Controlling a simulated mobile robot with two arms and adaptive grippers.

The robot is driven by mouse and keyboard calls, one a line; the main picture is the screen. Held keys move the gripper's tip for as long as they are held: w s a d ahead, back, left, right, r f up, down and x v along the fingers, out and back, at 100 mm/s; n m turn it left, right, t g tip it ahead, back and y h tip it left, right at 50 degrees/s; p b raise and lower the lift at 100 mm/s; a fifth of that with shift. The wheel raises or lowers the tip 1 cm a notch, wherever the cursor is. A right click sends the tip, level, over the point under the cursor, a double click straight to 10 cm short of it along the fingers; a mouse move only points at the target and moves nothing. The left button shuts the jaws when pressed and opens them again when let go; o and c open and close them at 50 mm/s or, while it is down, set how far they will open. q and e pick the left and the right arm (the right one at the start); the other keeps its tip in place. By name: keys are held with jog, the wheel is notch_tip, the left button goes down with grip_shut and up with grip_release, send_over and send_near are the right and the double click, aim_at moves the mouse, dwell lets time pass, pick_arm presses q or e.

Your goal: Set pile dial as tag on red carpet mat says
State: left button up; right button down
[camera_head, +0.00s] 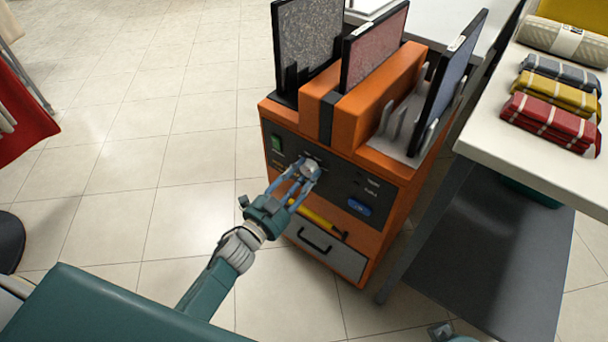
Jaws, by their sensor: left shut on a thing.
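The orange machine (385,95) has a dark front panel with a light grey dial knob (310,169). My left gripper (305,174) is shut on this dial, one finger on each side. The fingers and knob hide the marks around it, so its setting cannot be read. The red carpet mat (374,48) stands upright in the middle of the machine's top, with a small white tag (362,28) on its upper edge. The tag's print is too small to read. A small part of what seems my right gripper (442,331) shows at the bottom edge; its fingers cannot be made out.
A grey mat (308,40) and a blue mat (452,75) stand beside the red one. The panel has a green switch (276,143) and a blue button (359,206). A white table (540,150) with folded textiles stands right. Tiled floor is free left.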

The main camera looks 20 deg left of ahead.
pick_arm(q)
jog(key=shift+a+f+m, duration=0.2)
jog(key=shift+f+m, duration=0.15)
jog(key=shift+m, duration=0.55)
jog(key=shift+m+b, duration=0.35)
jog(key=shift+m, duration=0.55)
jog(key=shift+a+r+m+b, duration=0.15)
jog(key=shift+m+b, duration=0.25)
jog(key=shift+m, duration=1.6)
pick_arm(e)
jog(key=shift+s+d+r, duration=0.15)
jog(key=shift+s+r, duration=0.35)
jog(key=shift+r, duration=0.2)
pick_arm(q)
jog(key=shift+h, duration=0.3)
jog(key=o, duration=1.1)
jog(key=shift+a, duration=0.1)
jog(key=shift+o, duration=0.3)
jog(key=shift+r, duration=0.1)
pick_arm(e)
jog(key=shift+w, duration=0.15)
pick_arm(q)
jog(key=v, duration=1.2)
